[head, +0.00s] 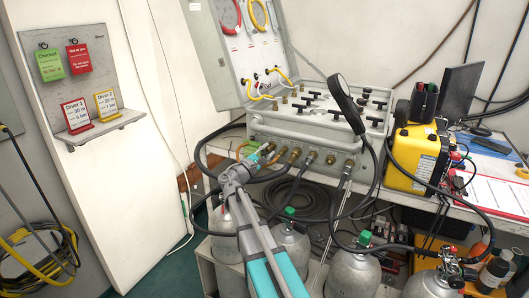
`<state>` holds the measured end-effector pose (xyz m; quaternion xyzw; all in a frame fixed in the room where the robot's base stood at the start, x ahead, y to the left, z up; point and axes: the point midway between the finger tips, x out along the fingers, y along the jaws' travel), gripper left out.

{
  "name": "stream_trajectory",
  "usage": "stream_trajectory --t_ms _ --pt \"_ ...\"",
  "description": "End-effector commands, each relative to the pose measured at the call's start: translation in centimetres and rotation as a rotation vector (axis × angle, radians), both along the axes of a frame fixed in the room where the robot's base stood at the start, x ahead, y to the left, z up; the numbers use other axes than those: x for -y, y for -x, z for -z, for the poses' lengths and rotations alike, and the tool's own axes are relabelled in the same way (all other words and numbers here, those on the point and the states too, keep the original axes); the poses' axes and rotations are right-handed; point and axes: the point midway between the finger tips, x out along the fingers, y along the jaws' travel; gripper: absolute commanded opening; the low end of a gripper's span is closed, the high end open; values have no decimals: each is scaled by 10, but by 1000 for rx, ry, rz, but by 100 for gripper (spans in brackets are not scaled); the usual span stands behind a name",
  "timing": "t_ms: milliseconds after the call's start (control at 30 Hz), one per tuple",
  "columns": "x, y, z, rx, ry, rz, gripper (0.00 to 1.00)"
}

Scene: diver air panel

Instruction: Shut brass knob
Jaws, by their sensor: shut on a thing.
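The grey air panel (318,138) stands on the bench with several brass fittings along its front face. My gripper (258,158) reaches up from the bottom of the head view to the left end of that row. It is shut on a brass knob (268,148), of which only a small part shows past the fingers. The fingers hide most of the knob, so I cannot tell how far it is turned. Another brass fitting (293,154) sits just right of the gripper.
Grey cylinders (352,272) with valves and loose hoses crowd the space below. A yellow case (417,160) stands right on the bench. A tag board (78,85) hangs left.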

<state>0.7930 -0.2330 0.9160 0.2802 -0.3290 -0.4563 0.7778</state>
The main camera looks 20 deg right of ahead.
Motion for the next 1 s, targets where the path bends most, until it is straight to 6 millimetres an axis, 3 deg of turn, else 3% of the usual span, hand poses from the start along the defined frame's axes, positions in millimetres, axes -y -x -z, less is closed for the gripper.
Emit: stream_trajectory --t_ms 633,1000 --pt "7 -4 -4 68 -47 0 0" --pt "7 -4 -6 270 -204 0 0"
